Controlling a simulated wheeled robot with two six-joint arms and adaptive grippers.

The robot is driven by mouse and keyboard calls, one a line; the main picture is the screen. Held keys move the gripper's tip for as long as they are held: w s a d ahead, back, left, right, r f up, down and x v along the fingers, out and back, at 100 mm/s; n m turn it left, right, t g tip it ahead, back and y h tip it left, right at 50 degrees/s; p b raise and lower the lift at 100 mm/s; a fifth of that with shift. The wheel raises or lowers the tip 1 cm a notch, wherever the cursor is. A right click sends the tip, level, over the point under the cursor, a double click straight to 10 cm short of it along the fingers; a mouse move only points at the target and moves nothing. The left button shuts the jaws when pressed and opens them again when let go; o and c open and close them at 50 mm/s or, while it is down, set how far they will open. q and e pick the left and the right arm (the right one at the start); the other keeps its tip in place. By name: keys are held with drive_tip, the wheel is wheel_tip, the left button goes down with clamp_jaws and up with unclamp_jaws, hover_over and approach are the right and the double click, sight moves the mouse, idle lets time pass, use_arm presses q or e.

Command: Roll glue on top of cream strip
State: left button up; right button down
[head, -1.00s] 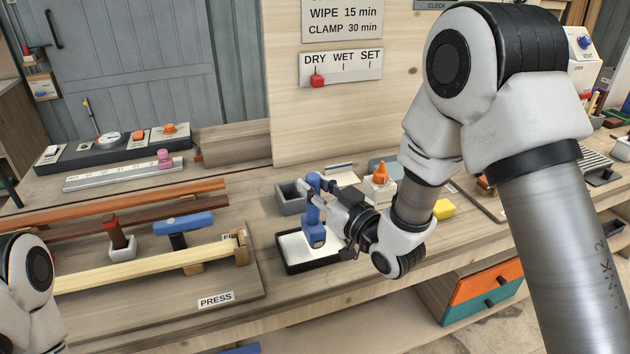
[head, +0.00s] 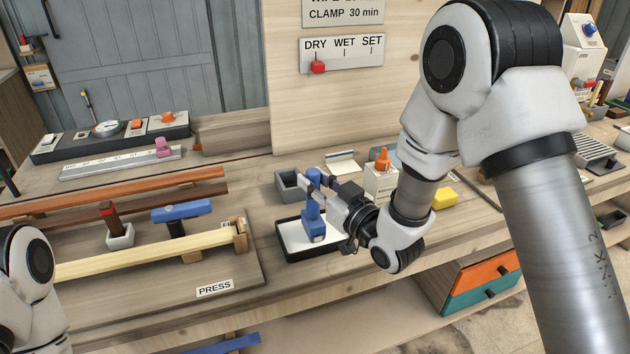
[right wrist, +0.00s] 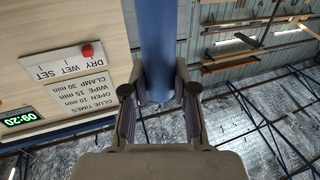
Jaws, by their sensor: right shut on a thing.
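My right gripper (head: 324,184) is shut on the blue glue roller (head: 313,221), and the roller's blue handle also shows between the fingers in the right wrist view (right wrist: 158,50). The roller hangs upright with its head at the white glue tray (head: 282,246); I cannot tell whether it touches the glue. The cream strip (head: 150,255) lies along the front of the press board to the left, with its right end at a wooden stop block (head: 240,236). The strip's top looks bare. My left gripper is out of view; only part of the left arm shows at the lower left.
Brown strips (head: 130,190) lie farther back. A grey box (head: 288,186) and a white glue bottle (head: 380,180) stand behind the tray.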

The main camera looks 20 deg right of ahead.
drive_tip(key=shift+f+b, duration=0.5)
drive_tip(key=shift+f, duration=0.05)
idle(1.2)
drive_tip(key=shift+r, duration=0.1)
drive_tip(key=shift+r+p, duration=2.5)
drive_tip(key=shift+r, duration=0.95)
